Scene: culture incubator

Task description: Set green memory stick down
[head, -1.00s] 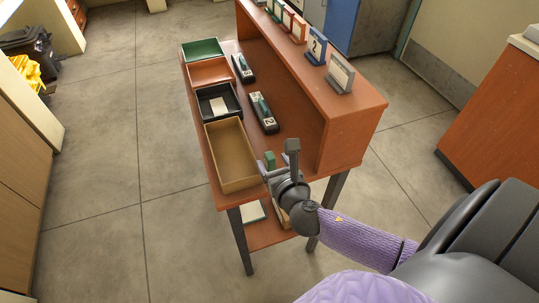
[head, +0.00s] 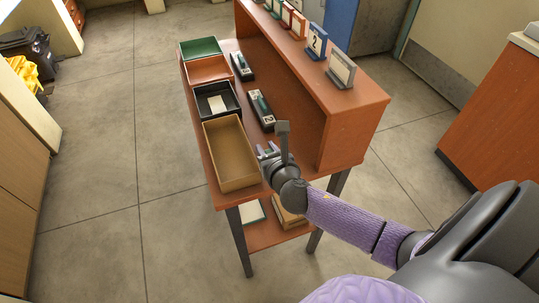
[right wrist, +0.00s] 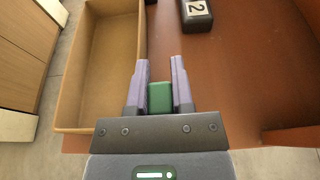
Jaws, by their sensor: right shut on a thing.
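My right gripper (head: 267,150) is over the near end of the reddish-brown table (head: 217,198), just right of the tan tray (head: 250,172). In the right wrist view my right gripper (right wrist: 160,68) has its two purple-grey fingers on either side of the green memory stick (right wrist: 160,97), shut on it. The stick is a small green block between the fingers, above or at the table top; I cannot tell whether it touches. It is hidden or too small to make out in the head view. My left gripper is not in view.
Black (head: 235,111), orange (head: 209,69) and green (head: 199,48) trays line the table's left side beyond the tan one. Two dark devices (head: 261,111) with number labels lie right of them. A raised shelf (head: 350,117) with cards stands on the right.

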